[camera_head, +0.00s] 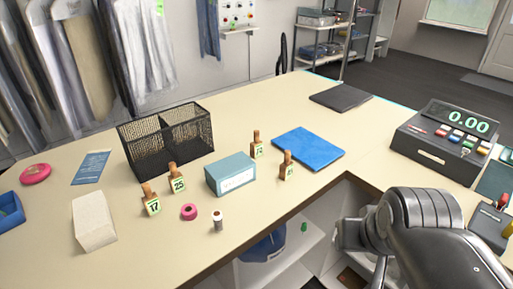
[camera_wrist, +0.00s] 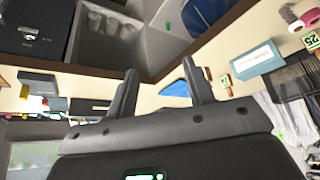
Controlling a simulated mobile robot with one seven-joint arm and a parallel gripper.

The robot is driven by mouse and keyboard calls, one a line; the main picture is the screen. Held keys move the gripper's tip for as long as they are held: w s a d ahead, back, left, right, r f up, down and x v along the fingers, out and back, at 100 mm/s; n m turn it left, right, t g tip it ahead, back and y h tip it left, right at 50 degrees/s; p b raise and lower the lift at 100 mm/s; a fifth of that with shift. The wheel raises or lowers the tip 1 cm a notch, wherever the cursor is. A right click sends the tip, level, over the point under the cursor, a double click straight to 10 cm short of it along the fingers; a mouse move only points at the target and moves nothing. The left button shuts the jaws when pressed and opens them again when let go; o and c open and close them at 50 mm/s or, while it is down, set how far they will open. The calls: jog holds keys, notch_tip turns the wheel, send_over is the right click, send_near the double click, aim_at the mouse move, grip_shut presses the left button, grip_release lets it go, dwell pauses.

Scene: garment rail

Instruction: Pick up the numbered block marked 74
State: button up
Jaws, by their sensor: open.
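Several wooden blocks with pegs and green number tags stand on the cream counter (camera_head: 240,205). Two read 17 (camera_head: 152,204) and 25 (camera_head: 178,183). The other two, a block behind the blue box's right end (camera_head: 257,148) and a block nearer the counter edge (camera_head: 287,168), have tags too small to read surely, so I cannot tell which is 74. In the wrist view one tagged block (camera_wrist: 225,81) shows just right of the fingers.
A teal box (camera_head: 230,174), blue folder (camera_head: 308,149) and black mesh basket (camera_head: 166,140) stand near the blocks. A cash register (camera_head: 445,140) is at right. Shelves lie under the counter.

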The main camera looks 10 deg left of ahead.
jog(key=w+r+t+h, duration=0.1)
jog(key=w+r+t, duration=0.1)
jog(key=w, duration=1)
jog(key=n+t+y, duration=0.4)
jog(key=n, duration=0.1)
send_near(258, 134)
jog(key=s+d+r, duration=0.3)
jog(key=s+d, duration=0.1)
jog(key=d, duration=0.6)
jog(key=w+a+f+y, duration=0.1)
jog(key=w+a+f, duration=0.1)
jog(key=w+a, duration=0.1)
jog(key=w+a+f+n+y, duration=0.1)
jog(key=w+a+f+y, duration=0.1)
jog(key=w+a, duration=0.2)
jog(key=w+a+f+y, duration=0.2)
jog(key=w+a+f, duration=0.1)
jog(key=w+a, duration=0.1)
jog(key=shift+a+n+t, duration=0.1)
jog(key=shift+n+t, duration=0.2)
jog(key=shift+n, duration=0.1)
jog(key=x, duration=0.5)
jog(key=shift+s+f, duration=0.15)
jog(key=shift+f, duration=0.1)
jog(key=shift+c, duration=0.7)
